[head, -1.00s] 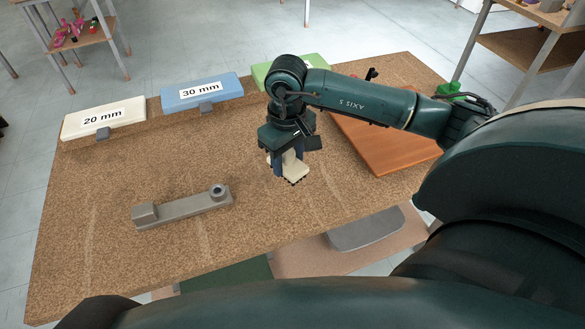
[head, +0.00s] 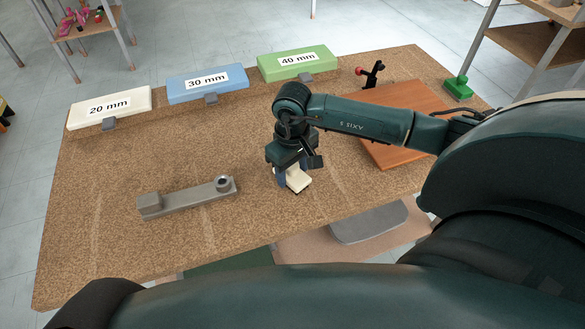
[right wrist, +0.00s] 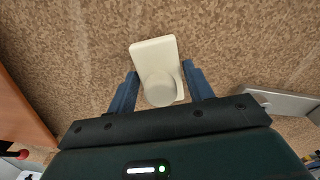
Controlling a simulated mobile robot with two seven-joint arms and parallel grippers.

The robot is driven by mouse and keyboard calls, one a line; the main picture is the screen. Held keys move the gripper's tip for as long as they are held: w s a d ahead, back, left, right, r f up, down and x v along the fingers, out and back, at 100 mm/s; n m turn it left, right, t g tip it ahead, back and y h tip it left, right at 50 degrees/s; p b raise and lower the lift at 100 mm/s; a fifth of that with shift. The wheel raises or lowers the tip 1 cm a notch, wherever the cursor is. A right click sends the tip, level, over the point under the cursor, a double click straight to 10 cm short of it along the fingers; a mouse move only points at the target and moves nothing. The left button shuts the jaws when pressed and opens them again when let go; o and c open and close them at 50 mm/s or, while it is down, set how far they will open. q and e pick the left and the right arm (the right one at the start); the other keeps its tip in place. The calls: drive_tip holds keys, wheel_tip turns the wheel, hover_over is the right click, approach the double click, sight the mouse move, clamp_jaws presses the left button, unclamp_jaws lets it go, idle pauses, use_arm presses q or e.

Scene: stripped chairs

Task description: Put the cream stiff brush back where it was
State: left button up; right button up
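The cream stiff brush (head: 299,180) is a pale block with dark bristles underneath, at or very near the bench surface, right of the grey metal fixture. In the right wrist view the brush (right wrist: 153,52) shows its flat block and round knob. My right gripper (head: 293,176) points down over the brush. Its blue fingers (right wrist: 160,83) stand on either side of the knob, with narrow gaps, so it looks open around the brush. Part of the brush is hidden behind the gripper in the head view. My left gripper is not in view.
The grey fixture (head: 186,198) lies left of the brush. Labelled blocks of 20 mm (head: 110,106), 30 mm (head: 207,84) and 40 mm (head: 298,63) line the bench's back edge. A reddish-brown board (head: 400,150) lies right. The cork-like bench (head: 110,240) is clear at front left.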

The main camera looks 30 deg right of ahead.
drive_tip(key=o, duration=0.3)
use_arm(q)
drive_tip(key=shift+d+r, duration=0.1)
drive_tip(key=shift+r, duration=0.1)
use_arm(e)
drive_tip(key=shift+r, duration=0.1)
drive_tip(key=shift+r+p, duration=0.25)
drive_tip(key=shift+p, duration=0.05)
drive_tip(key=shift+w+r, duration=0.1)
drive_tip(key=shift+r, duration=0.25)
wheel_tip(320, 180, up, 10)
drive_tip(key=shift+f+b, duration=0.15)
drive_tip(key=shift+b, duration=0.6)
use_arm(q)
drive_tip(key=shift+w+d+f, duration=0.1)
use_arm(e)
drive_tip(key=shift+r, duration=0.7)
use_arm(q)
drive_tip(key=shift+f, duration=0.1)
